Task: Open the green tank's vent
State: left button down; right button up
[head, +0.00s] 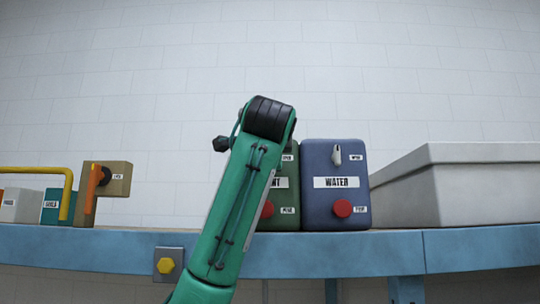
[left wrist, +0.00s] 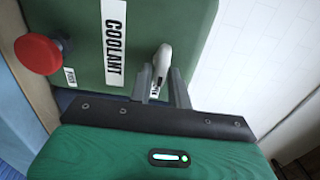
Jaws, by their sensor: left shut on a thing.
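The green tank (head: 289,197) stands on the blue bench, mostly hidden behind my left arm in the head view. The left wrist view shows the green tank (left wrist: 185,25) close up, with a COOLANT label (left wrist: 115,42) and a red button (left wrist: 38,54). Its pale grey vent lever (left wrist: 161,62) is on the tank's front face. My left gripper (left wrist: 160,88) is shut on this lever, one finger on each side. In the head view the gripper is hidden behind my arm. My right gripper is in neither view.
A blue WATER tank (head: 317,205) with its own lever and red button stands close to the right of the green tank. A large grey bin (head: 470,190) is further right. A tan box (head: 116,178) with an orange handle and a yellow pipe (head: 68,195) are at left.

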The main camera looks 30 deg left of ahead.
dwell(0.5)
pick_arm(q)
jog(key=c, duration=1.5)
grip_release()
jog(key=shift+o, duration=0.3)
jog(key=shift+w, duration=0.1)
jog(key=b+v, duration=0.6)
jog(key=v, duration=0.8)
jog(key=shift+b, duration=0.3)
